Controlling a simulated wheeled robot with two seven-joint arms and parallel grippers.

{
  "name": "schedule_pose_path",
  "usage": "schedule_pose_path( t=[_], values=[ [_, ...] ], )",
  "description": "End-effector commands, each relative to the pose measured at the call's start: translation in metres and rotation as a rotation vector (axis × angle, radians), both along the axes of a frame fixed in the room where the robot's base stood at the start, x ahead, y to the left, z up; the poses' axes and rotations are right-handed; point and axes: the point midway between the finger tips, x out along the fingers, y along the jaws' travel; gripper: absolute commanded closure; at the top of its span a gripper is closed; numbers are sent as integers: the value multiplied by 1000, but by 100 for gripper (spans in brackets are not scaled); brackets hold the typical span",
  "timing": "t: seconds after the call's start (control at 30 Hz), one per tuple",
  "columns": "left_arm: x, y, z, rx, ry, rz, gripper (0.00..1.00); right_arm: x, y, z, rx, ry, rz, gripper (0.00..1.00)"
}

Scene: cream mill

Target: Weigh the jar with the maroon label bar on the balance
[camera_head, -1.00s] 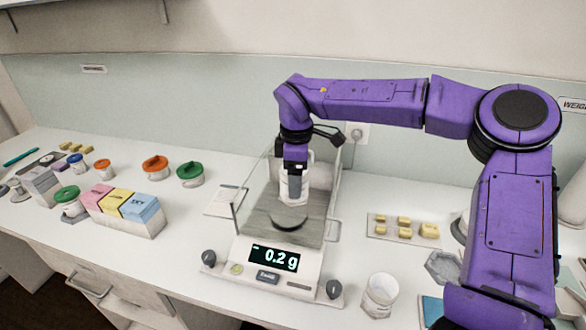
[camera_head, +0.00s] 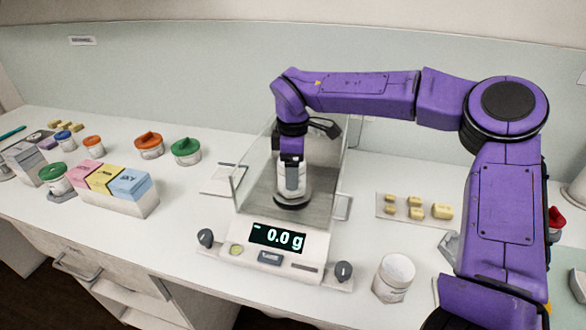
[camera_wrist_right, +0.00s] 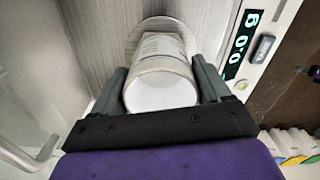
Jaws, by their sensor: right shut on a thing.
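My right gripper (camera_head: 292,178) is inside the glass draft shield of the balance (camera_head: 212,247), shut on a white jar (camera_head: 293,197). The jar is upright just over the round dark weighing pan (camera_head: 276,204), or on it; I cannot tell whether they touch. The display (camera_head: 277,238) reads about 0.0 g. In the right wrist view, the jar (camera_wrist_right: 160,92) sits between both fingers (camera_wrist_right: 162,84), with the pan (camera_wrist_right: 150,28) behind it. Some grey print shows on its side; no maroon bar is visible. My left gripper is out of view.
A white container (camera_head: 394,276) stands right of the balance. A tray of yellow blocks (camera_head: 385,212) lies behind it.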

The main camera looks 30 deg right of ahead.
Motion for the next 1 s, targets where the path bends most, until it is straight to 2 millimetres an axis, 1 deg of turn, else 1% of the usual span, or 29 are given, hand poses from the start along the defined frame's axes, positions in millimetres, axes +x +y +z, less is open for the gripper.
schedule_pose_path(
  t=[0.2,0.47,0.5,0.53,0.57,0.83,0.93,1.0],
  values=[
    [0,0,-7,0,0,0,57,0,0,-4,1,-1,0,56],
    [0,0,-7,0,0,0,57,0,0,-3,1,-1,0,56],
    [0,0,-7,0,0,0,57,0,0,-3,1,-1,0,17],
    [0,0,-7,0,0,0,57,0,0,-3,1,-1,0,8],
    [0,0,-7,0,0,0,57,0,0,-3,1,-1,0,0],
    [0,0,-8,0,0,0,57,0,0,-1,0,-1,0,0],
    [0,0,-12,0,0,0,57,1,0,12,-1,-6,-1,0],
    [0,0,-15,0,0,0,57,1,0,27,-1,-7,-1,0]
  ],
)
